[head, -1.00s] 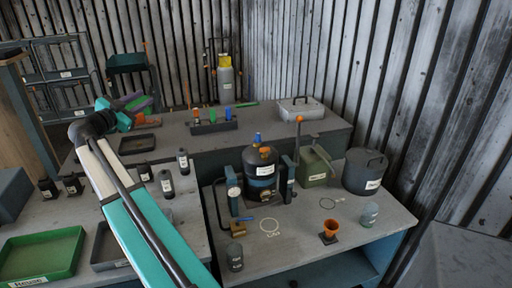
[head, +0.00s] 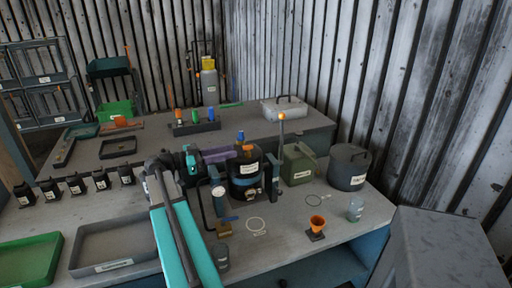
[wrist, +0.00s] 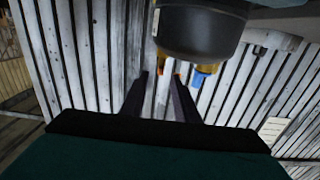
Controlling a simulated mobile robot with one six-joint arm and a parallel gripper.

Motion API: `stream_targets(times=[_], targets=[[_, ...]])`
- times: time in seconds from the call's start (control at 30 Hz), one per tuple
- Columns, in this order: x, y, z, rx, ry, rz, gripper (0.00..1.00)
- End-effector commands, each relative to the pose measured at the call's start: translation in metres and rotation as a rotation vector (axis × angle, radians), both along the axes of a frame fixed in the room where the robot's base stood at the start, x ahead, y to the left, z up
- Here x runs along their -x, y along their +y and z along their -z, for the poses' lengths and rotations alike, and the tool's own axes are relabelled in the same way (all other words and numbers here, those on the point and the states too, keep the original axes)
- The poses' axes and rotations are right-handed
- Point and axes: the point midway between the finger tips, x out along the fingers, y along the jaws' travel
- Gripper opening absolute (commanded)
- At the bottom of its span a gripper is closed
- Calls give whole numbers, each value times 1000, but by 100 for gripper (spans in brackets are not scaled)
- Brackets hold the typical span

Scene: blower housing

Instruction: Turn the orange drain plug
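The black blower housing (head: 244,185) stands upright on the front bench, with a white label on its side. An orange plug-like part (head: 247,149) sits on its top, beside a blue one (head: 241,135); I cannot tell for certain that the orange part is the drain plug. My gripper (head: 228,155) is just left of the housing's upper part. In the wrist view its two dark fingers (wrist: 160,80) are spread with a gap between them. Orange (wrist: 165,68) shows beyond the fingertips, below the dark housing (wrist: 200,30), with a blue part (wrist: 203,77) to the right. No contact is visible.
A post with an orange top (head: 282,116) rises right of the housing, near a green box (head: 299,165) and a grey pot (head: 347,167). A plug rack (head: 195,127) is behind.

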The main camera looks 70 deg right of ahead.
Motion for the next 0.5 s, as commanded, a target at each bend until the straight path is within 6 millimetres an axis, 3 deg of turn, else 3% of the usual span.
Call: stream_targets(times=[0.5], targets=[[4,-5,-2,3,-4,1,28]])
